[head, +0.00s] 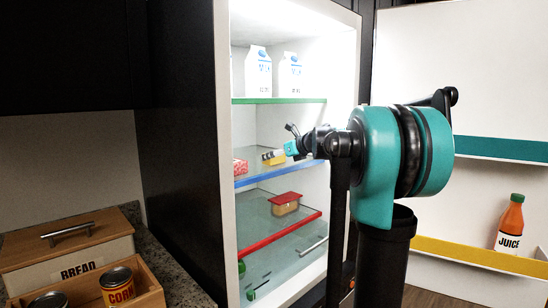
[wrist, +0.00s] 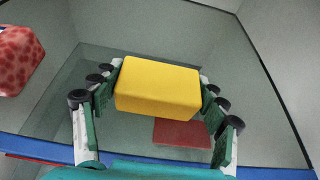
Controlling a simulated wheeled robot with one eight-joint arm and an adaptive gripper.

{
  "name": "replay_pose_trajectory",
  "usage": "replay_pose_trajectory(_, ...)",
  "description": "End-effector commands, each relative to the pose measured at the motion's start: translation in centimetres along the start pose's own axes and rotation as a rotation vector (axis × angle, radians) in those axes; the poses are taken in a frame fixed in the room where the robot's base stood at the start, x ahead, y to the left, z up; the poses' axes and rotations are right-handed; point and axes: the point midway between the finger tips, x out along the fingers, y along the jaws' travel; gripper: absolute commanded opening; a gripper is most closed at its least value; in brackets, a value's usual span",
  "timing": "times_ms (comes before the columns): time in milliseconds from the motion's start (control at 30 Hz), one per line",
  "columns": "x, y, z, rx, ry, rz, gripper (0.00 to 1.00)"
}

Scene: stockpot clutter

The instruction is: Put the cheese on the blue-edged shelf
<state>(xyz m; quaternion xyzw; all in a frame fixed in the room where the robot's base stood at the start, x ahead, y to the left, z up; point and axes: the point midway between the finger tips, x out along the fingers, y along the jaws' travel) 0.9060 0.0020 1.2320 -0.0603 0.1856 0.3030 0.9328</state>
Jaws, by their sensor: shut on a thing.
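The cheese is a yellow block (wrist: 157,88); it also shows small in the head view (head: 273,158). My gripper (head: 287,152) is shut on it, with a finger at each end of the block in the wrist view. The cheese is inside the fridge over the glass of the blue-edged shelf (head: 285,173), behind the blue edge (wrist: 38,149). I cannot tell whether the cheese touches the glass.
A speckled red package (wrist: 17,60) lies left on the same shelf. A red-lidded container (head: 285,203) stands on the red-edged shelf below. Two milk cartons (head: 258,72) stand on the green-edged shelf above. The open door holds a juice bottle (head: 510,223).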

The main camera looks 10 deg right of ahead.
Motion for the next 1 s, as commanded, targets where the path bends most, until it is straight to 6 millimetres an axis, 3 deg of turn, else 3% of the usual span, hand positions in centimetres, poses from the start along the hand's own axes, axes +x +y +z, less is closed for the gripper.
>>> replay_pose_trajectory(100,0.1,0.0,-0.2,0.000,0.000,0.000,0.38)
replay_pose_trajectory(133,0.1,0.0,-0.2,0.000,0.000,0.000,0.74)
replay_pose_trajectory(300,0.1,0.0,-0.2,0.000,0.000,0.000,0.93)
replay_pose_trajectory(700,-0.2,0.0,0.1,0.000,0.000,0.000,0.93)
replay_pose_trajectory(867,-2.4,-0.1,0.0,0.001,0.000,-0.002,0.93)
replay_pose_trajectory(1000,-5.3,-0.1,0.0,0.001,0.000,-0.003,0.93)
